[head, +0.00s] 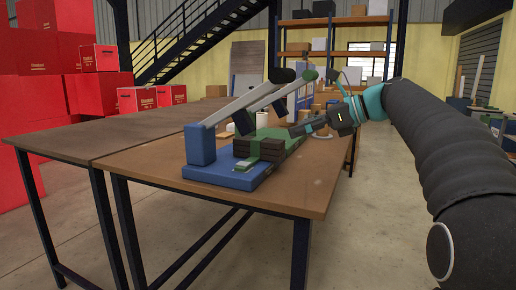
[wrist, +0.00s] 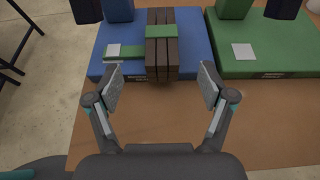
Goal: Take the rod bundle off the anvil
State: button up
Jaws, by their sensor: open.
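The rod bundle (wrist: 161,58) is a block of dark brown bars with a green band around it. It lies on the blue press base (wrist: 104,68), across a green strip (wrist: 121,53); the anvil under it is mostly hidden. In the head view the bundle (head: 271,150) sits at the right side of the blue base (head: 226,172). My gripper (wrist: 161,86) is open and empty. Its two fingers are spread to the left and right of the bundle's near end, apart from it. In the head view my gripper (head: 295,131) is just right of the bundle.
A green press base (wrist: 262,62) stands close to the right of the blue one.

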aim_at(263, 139)
jog(key=x, duration=0.6)
jog(key=shift+w+a+f+b, duration=0.1)
jog(key=shift+a+f+b, duration=0.1)
jog(key=shift+b, duration=0.15)
jog(key=shift+b+x, duration=0.35)
jog(key=shift+x, duration=2.5)
jog(key=shift+w+r, duration=0.1)
jog(key=shift+r, duration=0.15)
grip_shut()
